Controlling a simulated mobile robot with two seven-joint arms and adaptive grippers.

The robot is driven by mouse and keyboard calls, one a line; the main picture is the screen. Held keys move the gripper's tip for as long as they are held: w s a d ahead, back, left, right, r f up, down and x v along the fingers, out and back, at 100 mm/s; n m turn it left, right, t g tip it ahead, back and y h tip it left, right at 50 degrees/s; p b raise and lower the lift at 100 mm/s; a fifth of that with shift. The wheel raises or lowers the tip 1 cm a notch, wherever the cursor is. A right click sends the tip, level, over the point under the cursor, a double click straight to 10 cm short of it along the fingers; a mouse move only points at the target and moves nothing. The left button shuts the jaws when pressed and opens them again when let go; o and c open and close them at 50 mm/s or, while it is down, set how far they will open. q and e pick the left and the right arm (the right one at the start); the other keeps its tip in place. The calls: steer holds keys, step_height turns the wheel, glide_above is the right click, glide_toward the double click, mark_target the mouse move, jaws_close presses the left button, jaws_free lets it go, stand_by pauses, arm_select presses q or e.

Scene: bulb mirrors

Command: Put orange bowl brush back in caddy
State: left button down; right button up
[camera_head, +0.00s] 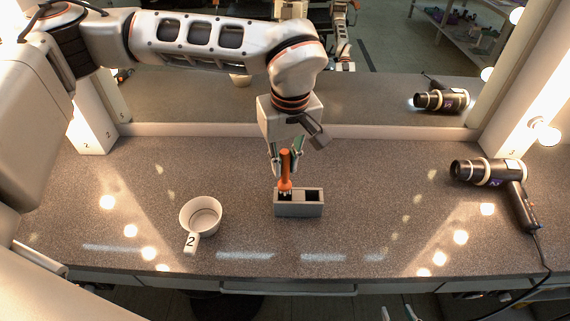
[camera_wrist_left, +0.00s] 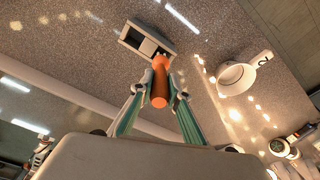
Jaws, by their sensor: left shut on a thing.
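The orange bowl brush (camera_head: 286,170) is upright, with its handle between the fingers of my left gripper (camera_head: 286,160), which is shut on it. Its pale bristle end is at the left opening of the grey caddy (camera_head: 299,210); I cannot tell how far inside it is. The caddy has two square compartments, and the right one looks empty. In the left wrist view the brush (camera_wrist_left: 160,82) points away from the fingers towards the caddy (camera_wrist_left: 133,41). My right gripper (camera_head: 397,313) shows only its fingertips at the bottom edge, apart and empty.
A white mug (camera_head: 201,215) marked 2 stands left of the caddy. A black hair dryer (camera_head: 490,172) lies at the right with its cord hanging over the edge. A mirror (camera_head: 380,95) stands along the back.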

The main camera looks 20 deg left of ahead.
arm_select(q)
steer(key=shift+f, duration=0.45)
steer(key=shift+f, duration=0.15)
steer(key=shift+f, duration=0.25)
steer(key=c, duration=1.9)
jaws_free()
steer(key=shift+r, duration=0.55)
steer(key=r, duration=0.7)
steer(key=s+d+r, duration=0.1)
steer(key=r, duration=0.3)
steer(key=shift+r, duration=0.35)
steer(key=shift+s+f, duration=0.1)
steer(key=shift+s, duration=0.05)
